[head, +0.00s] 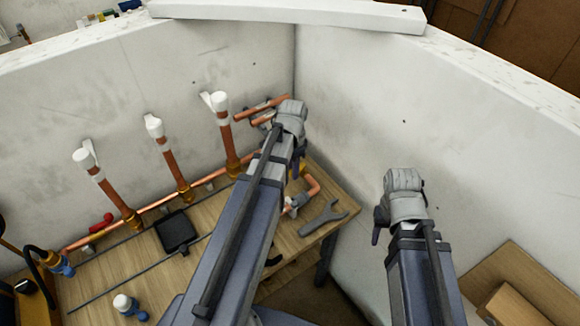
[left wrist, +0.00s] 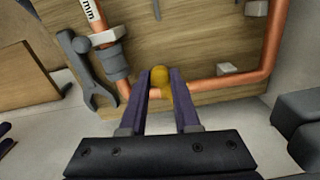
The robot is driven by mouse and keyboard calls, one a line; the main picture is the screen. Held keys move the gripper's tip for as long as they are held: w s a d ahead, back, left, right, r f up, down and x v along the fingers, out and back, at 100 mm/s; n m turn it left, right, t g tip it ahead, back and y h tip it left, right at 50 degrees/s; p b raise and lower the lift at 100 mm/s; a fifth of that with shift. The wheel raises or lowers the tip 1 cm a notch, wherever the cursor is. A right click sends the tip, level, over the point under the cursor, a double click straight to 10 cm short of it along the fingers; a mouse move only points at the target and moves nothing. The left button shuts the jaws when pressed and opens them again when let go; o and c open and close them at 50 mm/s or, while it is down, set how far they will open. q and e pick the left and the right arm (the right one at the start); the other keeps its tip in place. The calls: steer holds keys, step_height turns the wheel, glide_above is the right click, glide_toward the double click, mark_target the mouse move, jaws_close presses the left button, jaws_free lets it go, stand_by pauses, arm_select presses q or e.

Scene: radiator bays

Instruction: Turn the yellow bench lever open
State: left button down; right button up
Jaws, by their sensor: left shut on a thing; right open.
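The yellow bench lever (left wrist: 160,77) shows in the left wrist view between the two fingers, beside a copper pipe (left wrist: 215,85). My left gripper (left wrist: 160,88) is shut on it. In the head view my left gripper (head: 298,168) is over the right end of the bench, and my arm hides much of the pipe there. My right gripper (head: 379,223) is open and empty, in front of the right wall and clear of the bench. The lever's far parts and its turning angle are hard to make out.
The wooden bench (head: 130,255) carries a copper pipe run with several white-capped risers (head: 228,130) along the wall. A grey wrench (head: 323,218) lies near the bench's right end. A black square tray (head: 177,232) lies left of my arm. White walls meet behind.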

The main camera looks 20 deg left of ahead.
arm_select(q)
steer(key=shift+w+d+n, duration=0.45)
steer(key=shift+d+n, duration=0.55)
steer(key=shift+n, duration=1.5)
steer(key=shift+w+d+n, duration=0.4)
steer(key=shift+d+n, duration=0.65)
steer(key=shift+n, duration=1.45)
steer(key=shift+w+d+n, duration=0.45)
steer(key=shift+d+n, duration=0.55)
steer(key=shift+n, duration=1.5)
steer(key=c, duration=0.6)
jaws_free()
steer(key=shift+r, duration=0.1)
